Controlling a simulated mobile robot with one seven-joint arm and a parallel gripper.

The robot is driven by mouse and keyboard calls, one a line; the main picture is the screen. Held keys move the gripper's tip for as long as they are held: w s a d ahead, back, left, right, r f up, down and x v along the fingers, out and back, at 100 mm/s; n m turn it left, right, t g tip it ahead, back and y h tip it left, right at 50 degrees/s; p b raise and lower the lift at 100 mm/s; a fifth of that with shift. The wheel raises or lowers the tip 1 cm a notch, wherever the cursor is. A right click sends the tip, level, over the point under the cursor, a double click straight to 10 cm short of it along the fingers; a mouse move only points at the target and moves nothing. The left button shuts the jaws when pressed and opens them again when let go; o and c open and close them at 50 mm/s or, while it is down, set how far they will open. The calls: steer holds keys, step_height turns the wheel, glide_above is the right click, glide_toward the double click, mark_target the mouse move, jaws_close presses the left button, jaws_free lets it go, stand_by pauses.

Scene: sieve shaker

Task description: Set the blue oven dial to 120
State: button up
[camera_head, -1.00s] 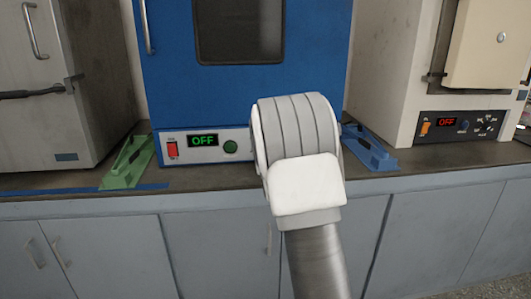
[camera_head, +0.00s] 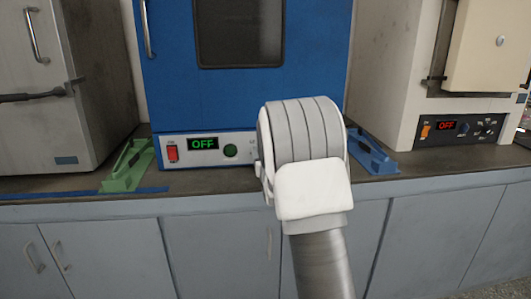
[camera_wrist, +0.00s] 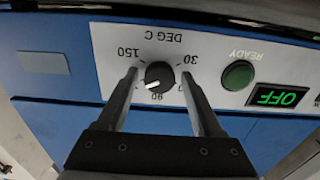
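The blue oven (camera_head: 170,90) stands at the back centre in the head view, its display reading OFF in green. My wrist hides its dial there. In the wrist view the panel is upside down. The round black dial (camera_wrist: 159,76) has a white pointer mark toward the lower left. The printed 150 is at its upper left, 30 at its upper right, and a partly covered number is below. My gripper (camera_wrist: 158,74) is open, one finger on each side of the dial, with visible gaps. Contact is not seen.
A green ready lamp (camera_wrist: 238,75) and the OFF display (camera_wrist: 279,97) are beside the dial. A red switch (camera_head: 172,153) is at the panel's left. Green (camera_head: 128,168) and blue (camera_head: 372,155) brackets flank the oven. A grey oven (camera_head: 75,110) and a beige furnace (camera_head: 395,75) stand either side.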

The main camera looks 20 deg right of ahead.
steer(key=shift+o, duration=0.3)
steer(key=p+v, duration=0.2)
steer(key=v, duration=1.5)
steer(key=shift+s+p, duration=0.25)
steer(key=shift+p, duration=0.15)
steer(key=shift+r, duration=0.15)
